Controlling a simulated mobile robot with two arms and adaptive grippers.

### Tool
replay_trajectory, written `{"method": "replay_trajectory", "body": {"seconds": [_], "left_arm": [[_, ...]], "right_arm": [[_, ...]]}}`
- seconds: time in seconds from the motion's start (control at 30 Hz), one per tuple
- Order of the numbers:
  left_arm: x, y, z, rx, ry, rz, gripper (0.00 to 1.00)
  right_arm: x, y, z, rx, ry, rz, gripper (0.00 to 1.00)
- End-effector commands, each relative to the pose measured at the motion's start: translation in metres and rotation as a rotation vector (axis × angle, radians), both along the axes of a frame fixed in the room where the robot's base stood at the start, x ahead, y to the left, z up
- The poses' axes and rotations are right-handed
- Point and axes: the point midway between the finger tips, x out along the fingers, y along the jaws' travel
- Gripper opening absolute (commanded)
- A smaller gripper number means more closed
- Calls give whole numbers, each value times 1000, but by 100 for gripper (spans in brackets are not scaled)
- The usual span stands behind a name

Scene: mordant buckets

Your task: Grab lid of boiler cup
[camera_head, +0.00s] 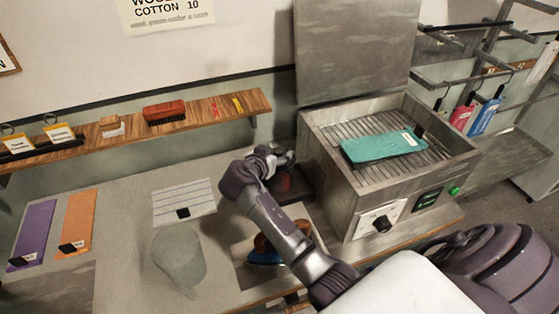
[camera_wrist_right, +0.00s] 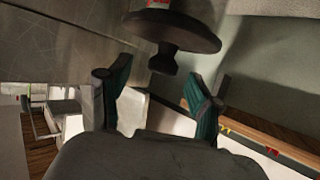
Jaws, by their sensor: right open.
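The boiler cup's lid (camera_wrist_right: 172,30) is a dark round disc with a short dark knob (camera_wrist_right: 163,60) in the right wrist view. A bit of red and white shows on the cup (camera_wrist_right: 158,3) beyond it. My right gripper (camera_wrist_right: 160,90) is open, and the knob stands just beyond its fingertips, roughly between them; I see no contact. In the head view my right gripper (camera_head: 280,157) is beside the metal boiler box. A dark reddish part of the cup (camera_head: 285,183) shows below it, mostly hidden by the hand. My left gripper is not in view.
The metal boiler box (camera_head: 335,185) stands close on the right, with a green cloth (camera_head: 383,147) on its grate. A wooden shelf (camera_head: 215,108) with a brush runs along the wall. An iron (camera_head: 265,252) sits under my right arm. Cloth swatches (camera_head: 78,221) lie at left.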

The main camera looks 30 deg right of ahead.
Motion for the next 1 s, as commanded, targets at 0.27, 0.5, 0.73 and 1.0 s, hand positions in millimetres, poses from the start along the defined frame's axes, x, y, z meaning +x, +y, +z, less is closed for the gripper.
{"method": "replay_trajectory", "body": {"seconds": [0.27, 0.5, 0.73, 1.0], "left_arm": [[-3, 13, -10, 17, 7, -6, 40], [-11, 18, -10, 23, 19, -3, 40], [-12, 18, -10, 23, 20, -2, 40], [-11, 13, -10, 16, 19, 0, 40]], "right_arm": [[13, -22, -12, 0, 0, 0, 64], [13, -21, -12, 1, 1, 0, 56], [13, -21, -12, 0, 1, 0, 17], [13, -21, -12, 0, 1, 0, 0]]}}
